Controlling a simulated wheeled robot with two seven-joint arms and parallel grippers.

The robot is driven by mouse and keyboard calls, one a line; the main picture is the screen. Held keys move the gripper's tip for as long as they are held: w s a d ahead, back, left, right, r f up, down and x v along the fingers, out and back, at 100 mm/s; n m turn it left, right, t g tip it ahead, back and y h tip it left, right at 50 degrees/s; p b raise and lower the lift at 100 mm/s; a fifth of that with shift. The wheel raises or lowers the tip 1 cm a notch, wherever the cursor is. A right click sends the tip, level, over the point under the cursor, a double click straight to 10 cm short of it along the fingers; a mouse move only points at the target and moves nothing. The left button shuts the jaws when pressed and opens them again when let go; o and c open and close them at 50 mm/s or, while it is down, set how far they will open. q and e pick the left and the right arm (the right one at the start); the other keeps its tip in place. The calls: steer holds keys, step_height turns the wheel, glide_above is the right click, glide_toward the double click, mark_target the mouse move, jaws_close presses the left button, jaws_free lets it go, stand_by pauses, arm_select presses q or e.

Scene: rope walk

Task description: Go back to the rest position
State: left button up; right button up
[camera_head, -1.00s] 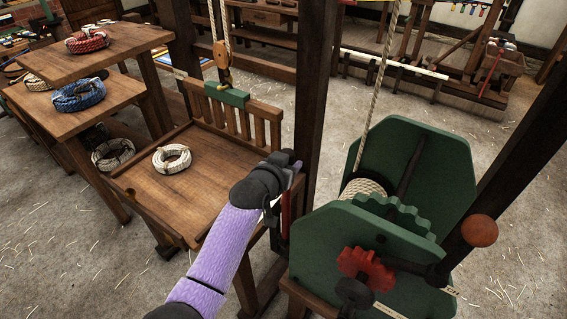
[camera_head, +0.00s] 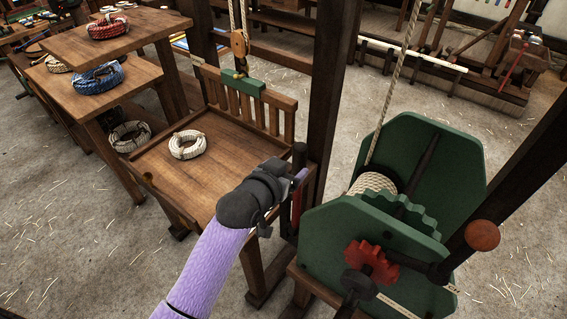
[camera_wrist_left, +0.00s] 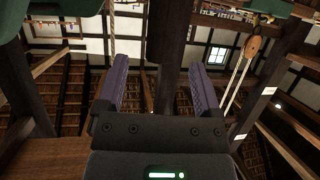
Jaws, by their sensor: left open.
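My left arm comes in from the bottom of the head view, in a purple sleeve. Its gripper (camera_head: 300,178) is beside the dark post, at the right edge of the wooden tray platform and left of the green winch (camera_head: 345,225). In the left wrist view my left gripper (camera_wrist_left: 158,85) points upward, its two purple fingers spread wide with nothing between them. Beyond them are the dark post and roof beams. My right gripper is not in view.
The platform (camera_head: 215,165) holds a white rope coil (camera_head: 187,145) and hangs from a pulley block (camera_head: 240,45). Shelves at left hold a red coil (camera_head: 108,27) and a blue coil (camera_head: 98,78). The dark post (camera_head: 325,90) stands close to my gripper. Floor at lower left is clear.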

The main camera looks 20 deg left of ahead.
arm_select(q)
steer(key=shift+v, duration=0.95)
